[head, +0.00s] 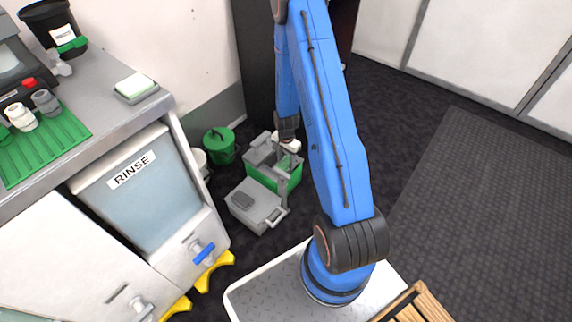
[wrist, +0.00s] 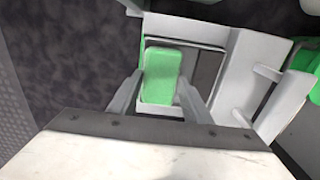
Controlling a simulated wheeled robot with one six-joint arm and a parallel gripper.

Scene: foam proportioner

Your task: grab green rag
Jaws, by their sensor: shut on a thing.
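The green rag (wrist: 162,68) shows in the wrist view as a folded, rounded rectangle between the two grey fingers of my gripper (wrist: 160,88). My gripper is shut on it. The rag is over or inside a grey compartment of the open caddy (wrist: 240,65); I cannot tell whether it is lifted off the bottom. In the head view, my gripper (head: 288,152) reaches down into the grey and green caddy (head: 262,176) on the floor. The rag is mostly hidden there by my wrist and the caddy wall.
The caddy's grey lid part (head: 250,207) lies in front of it. A green lidded bucket (head: 219,146) stands to its left. Dark floor is clear at right.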

